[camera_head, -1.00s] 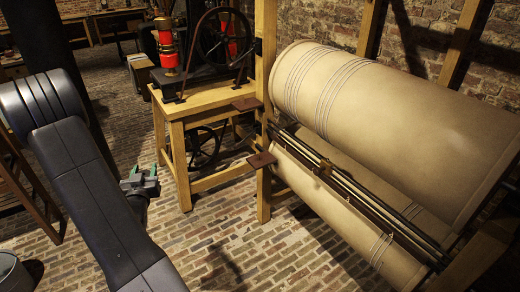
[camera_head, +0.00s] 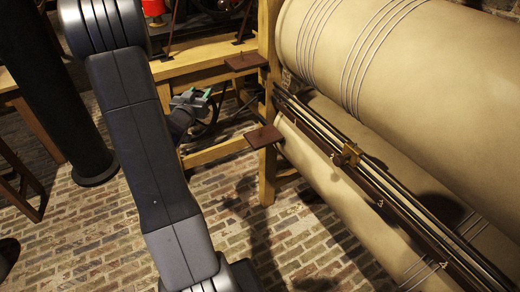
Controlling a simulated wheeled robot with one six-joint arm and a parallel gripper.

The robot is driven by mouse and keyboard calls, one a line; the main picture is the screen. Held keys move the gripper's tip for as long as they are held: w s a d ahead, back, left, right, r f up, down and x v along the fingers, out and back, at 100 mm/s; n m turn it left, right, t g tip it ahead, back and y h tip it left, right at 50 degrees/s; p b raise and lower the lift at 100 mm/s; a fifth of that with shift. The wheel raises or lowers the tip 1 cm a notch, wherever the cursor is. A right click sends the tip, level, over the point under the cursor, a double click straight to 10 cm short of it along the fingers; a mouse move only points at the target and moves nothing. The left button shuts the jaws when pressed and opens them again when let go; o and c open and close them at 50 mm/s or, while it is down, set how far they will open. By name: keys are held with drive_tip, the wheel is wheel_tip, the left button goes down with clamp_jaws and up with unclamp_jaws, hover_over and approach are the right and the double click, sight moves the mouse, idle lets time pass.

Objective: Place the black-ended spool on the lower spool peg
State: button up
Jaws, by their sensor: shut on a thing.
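My gripper (camera_head: 193,98), with green fingertips, is left of the wooden post in the head view. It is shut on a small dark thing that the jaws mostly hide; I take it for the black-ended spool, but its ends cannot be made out. Two small brown plates stick out from the post, an upper one (camera_head: 246,62) and a lower one (camera_head: 264,138). No upright peg can be told on either. My gripper is apart from both plates, left of them and between their heights in the picture.
The wooden post (camera_head: 268,180) stands beside a large upper drum (camera_head: 420,80) and a lower drum (camera_head: 330,195), with a long rail (camera_head: 380,190) between them. A wooden bench (camera_head: 200,55) is behind my gripper. A black column (camera_head: 70,110) stands left. Brick floor lies open below.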

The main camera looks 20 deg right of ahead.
drive_tip(key=s+d+f+m+g+h+b, duration=0.2)
drive_tip(key=d+f+b, duration=0.1)
drive_tip(key=d+b, duration=0.65)
drive_tip(key=s+d+f+m+g+h+b, duration=0.2)
drive_tip(key=d+f+b, duration=0.1)
drive_tip(key=d+b, duration=0.7)
drive_tip(key=f+b, duration=0.1)
drive_tip(key=f, duration=0.2)
drive_tip(key=d+f+b, duration=0.1)
drive_tip(key=f, duration=0.2)
drive_tip(key=f+b, duration=0.1)
drive_tip(key=f, duration=0.2)
drive_tip(key=shift+d+f+b, duration=0.15)
drive_tip(key=shift+f+b, duration=0.1)
drive_tip(key=shift+b, duration=0.15)
drive_tip(key=shift+f, duration=0.1)
drive_tip(key=o, duration=1)
drive_tip(key=shift+c, duration=0.2)
